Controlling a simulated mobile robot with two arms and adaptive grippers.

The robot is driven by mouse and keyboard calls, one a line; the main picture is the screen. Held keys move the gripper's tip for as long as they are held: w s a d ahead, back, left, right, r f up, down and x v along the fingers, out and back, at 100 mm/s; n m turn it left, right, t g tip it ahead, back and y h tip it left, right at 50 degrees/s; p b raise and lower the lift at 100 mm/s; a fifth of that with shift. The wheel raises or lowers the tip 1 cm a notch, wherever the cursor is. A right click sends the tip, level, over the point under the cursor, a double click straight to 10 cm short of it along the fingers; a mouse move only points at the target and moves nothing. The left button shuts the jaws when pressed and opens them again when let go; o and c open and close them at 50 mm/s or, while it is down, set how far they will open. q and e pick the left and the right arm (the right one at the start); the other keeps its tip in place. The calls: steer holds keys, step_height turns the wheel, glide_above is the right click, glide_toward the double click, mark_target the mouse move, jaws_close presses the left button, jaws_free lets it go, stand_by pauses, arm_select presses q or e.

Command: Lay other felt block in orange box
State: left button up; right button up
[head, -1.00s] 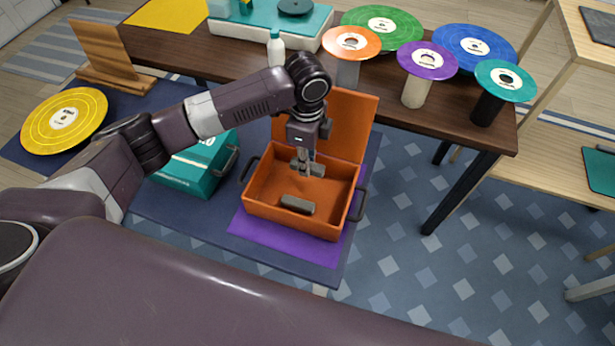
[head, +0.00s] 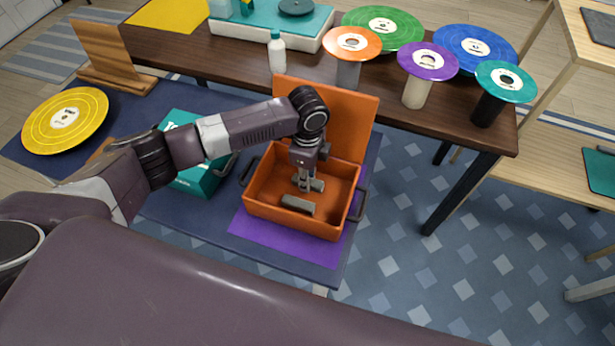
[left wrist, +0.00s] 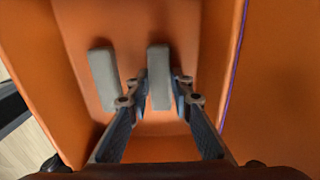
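The orange box (head: 262,208) stands open with its lid raised at the back. One grey felt block (head: 297,204) lies on its floor near the front; it shows at the left in the left wrist view (left wrist: 103,80). My left gripper (head: 304,186) reaches down inside the box. Its fingers (left wrist: 161,88) are around the other grey felt block (left wrist: 159,75), which also shows in the head view (head: 316,185). This block is parallel to the first, with a gap between them, at or very near the floor. My right gripper is not in view.
The box stands on a purple mat (head: 250,230) on a low blue surface. A teal case (head: 197,182) is left of it, partly behind my left arm. A dark table (head: 385,105) behind holds coloured discs and a white bottle (head: 277,55).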

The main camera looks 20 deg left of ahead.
arm_select(q)
steer(key=o, duration=0.4)
steer(key=shift+c, duration=0.2)
steer(key=shift+r, duration=0.1)
step_height(320, 180, up, 12)
steer(key=shift+b, duration=0.35)
